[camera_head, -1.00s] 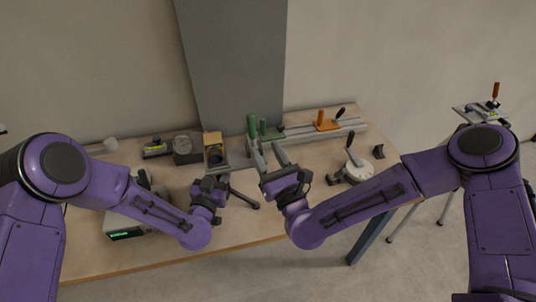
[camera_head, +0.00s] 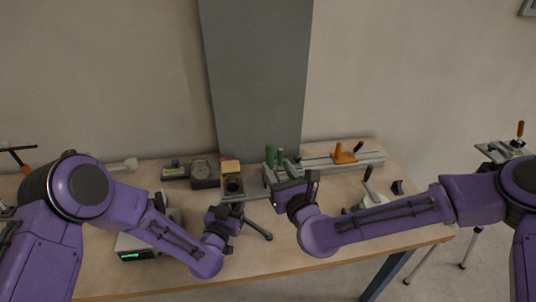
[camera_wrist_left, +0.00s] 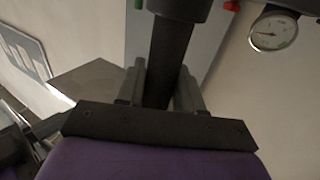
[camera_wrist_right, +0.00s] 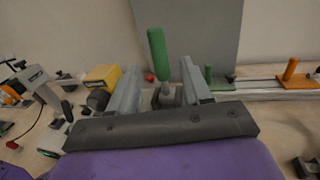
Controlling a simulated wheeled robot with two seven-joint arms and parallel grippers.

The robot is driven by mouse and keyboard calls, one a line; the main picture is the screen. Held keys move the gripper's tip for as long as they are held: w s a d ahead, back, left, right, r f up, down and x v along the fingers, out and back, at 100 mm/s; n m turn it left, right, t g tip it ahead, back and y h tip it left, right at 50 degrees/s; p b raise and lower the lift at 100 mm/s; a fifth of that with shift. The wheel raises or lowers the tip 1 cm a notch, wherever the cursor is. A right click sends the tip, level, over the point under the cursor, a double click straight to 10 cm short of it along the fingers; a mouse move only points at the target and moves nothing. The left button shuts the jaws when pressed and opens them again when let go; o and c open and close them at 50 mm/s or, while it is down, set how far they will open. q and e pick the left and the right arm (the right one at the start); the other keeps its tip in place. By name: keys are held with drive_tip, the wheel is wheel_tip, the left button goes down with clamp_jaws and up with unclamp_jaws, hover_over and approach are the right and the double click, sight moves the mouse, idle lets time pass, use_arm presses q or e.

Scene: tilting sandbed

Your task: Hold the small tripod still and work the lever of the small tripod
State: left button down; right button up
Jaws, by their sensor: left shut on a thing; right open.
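The small tripod (camera_head: 258,229) stands on the table in front of the yellow-topped box; a dark leg shows in the head view, but much of it is hidden by my left gripper. My left gripper (camera_head: 226,214) is shut on its dark post (camera_wrist_left: 170,55), which shows between the fingers in the left wrist view. I cannot make out the lever for certain. My right gripper (camera_head: 297,182) is open and empty, to the right of the tripod and above the table. In the right wrist view its fingers (camera_wrist_right: 160,90) stand apart, with a green handle beyond them.
Green-handled clamps (camera_head: 269,156) stand behind my right gripper, beside a rail with an orange handle (camera_head: 340,152). The yellow-topped box (camera_head: 231,167) is behind the tripod. A pale device with a lever (camera_head: 369,188) stands at right. The table's front middle is clear.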

sight(267, 153)
drive_tip(key=x, duration=0.8)
clamp_jaws()
